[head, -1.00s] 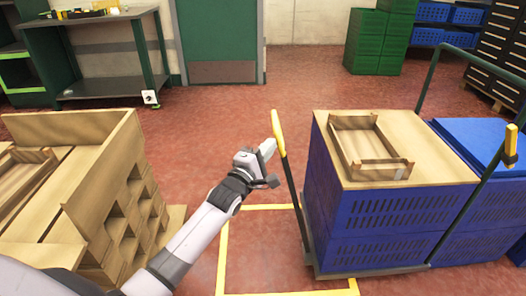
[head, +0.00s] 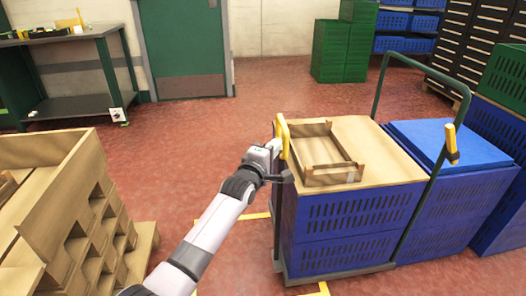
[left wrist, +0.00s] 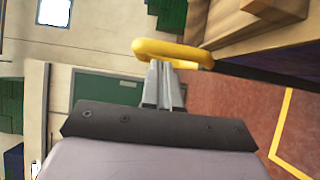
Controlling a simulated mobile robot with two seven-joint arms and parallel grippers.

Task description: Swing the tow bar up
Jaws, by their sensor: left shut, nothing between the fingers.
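The tow bar (head: 277,205) is a dark bar with a yellow loop handle (head: 284,138) at its top. It stands about upright against the left end of the cart with blue crates (head: 345,220). My left gripper (head: 274,150) is shut with nothing between its fingers, right at the left side of the handle. In the left wrist view the closed fingertips (left wrist: 163,80) are against or just beside the yellow handle (left wrist: 175,52); exact contact is hard to tell. My right gripper is not in view.
A wooden tray (head: 325,152) lies on the cart's board top. A green push frame with a yellow grip (head: 451,145) stands at its right end. A wooden rack (head: 75,210) is at the left. Red floor is clear between, with yellow floor lines.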

